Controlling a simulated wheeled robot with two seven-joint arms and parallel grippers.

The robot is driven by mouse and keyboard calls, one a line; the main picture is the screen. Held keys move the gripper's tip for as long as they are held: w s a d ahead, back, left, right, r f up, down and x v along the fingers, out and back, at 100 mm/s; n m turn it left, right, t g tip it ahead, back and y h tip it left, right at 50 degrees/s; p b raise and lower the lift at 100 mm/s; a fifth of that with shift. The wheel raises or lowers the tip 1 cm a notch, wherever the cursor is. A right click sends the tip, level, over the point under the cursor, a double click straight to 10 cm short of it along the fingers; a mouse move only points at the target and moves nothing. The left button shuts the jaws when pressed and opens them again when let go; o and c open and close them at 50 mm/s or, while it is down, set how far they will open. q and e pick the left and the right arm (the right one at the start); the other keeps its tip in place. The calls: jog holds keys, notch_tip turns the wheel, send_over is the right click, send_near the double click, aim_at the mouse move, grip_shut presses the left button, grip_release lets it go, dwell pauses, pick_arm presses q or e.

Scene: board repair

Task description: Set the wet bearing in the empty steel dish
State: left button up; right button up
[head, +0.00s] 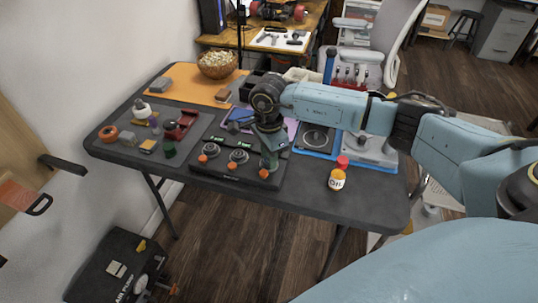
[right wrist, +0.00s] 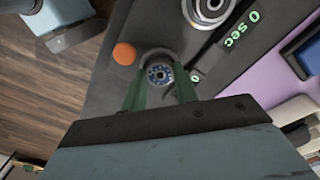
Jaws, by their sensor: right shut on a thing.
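My right gripper (head: 270,160) reaches down over the right end of a black station unit (head: 222,178) with orange knobs and green timer displays. A silver round holder (right wrist: 208,10) sits at the neighbouring station. A round dish-like thing (head: 316,138) lies on a blue mat to the right; I cannot tell if it is the steel dish. My left gripper is out of view.
A grey mat (head: 125,150) with several small parts lies at left. A bowl (head: 217,65) stands at the back. A grey device (head: 370,152) stands at right. The right front corner is clear.

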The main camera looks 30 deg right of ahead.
jog(key=shift+s+f, duration=0.1)
jog(key=shift+f, duration=0.15)
jog(key=o, duration=1)
jog(key=shift+f, duration=0.15)
jog(key=shift+s, duration=0.1)
jog(key=shift+o, duration=0.6)
jog(key=o, duration=0.3)
jog(key=shift+s, duration=0.1)
jog(key=shift+w+r, duration=0.2)
jog(key=shift+c, duration=0.3)
